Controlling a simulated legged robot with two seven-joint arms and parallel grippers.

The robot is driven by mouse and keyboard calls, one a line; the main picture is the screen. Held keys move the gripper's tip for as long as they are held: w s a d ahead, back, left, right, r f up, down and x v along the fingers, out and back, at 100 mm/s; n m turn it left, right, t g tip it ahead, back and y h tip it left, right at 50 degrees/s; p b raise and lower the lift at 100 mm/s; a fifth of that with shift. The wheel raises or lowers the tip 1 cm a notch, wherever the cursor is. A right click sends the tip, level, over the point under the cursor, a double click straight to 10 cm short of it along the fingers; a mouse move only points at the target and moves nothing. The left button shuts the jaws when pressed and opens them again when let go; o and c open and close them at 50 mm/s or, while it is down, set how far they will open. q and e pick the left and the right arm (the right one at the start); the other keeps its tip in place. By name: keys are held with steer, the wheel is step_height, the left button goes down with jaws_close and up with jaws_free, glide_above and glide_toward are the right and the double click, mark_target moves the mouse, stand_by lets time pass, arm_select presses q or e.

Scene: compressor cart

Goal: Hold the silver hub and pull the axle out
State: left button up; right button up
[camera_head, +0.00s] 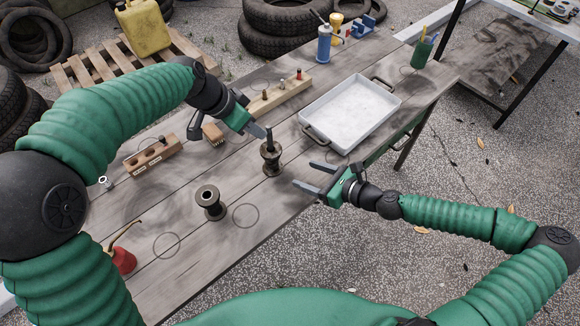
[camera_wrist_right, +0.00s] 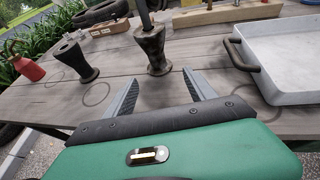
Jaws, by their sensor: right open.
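A dark metallic spool-shaped hub (camera_head: 270,160) stands upright on the table, with a dark axle (camera_head: 269,136) sticking up from its top. The hub (camera_wrist_right: 151,50) and axle (camera_wrist_right: 145,18) also show in the right wrist view, straight ahead. A second spool-shaped hub (camera_head: 210,203) stands to the left, with an open bore; it shows in the wrist view too (camera_wrist_right: 75,60). My left gripper (camera_head: 260,131) has its fingertips beside the axle's upper part; whether they close on it is hidden. My right gripper (camera_head: 311,176) is open and empty, its fingers pointing at the hub from the right, apart from it.
A white tray (camera_head: 318,133) with handles lies right of the hub. Wooden holder blocks (camera_head: 152,160) and (camera_head: 280,97) stand farther back. A red oil can (camera_head: 122,261) is at the left front. A blue bottle (camera_head: 324,44) and green cup (camera_head: 422,53) stand near the far end.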

mark_target(277, 166)
steer(key=x, duration=1.5)
steer(key=shift+s+a, duration=0.1)
steer(key=shift+s, duration=0.2)
steer(key=shift+c, duration=0.4)
steer(key=shift+s, duration=0.1)
steer(key=c, duration=1.2)
steer(key=shift+f, duration=0.15)
jaws_close()
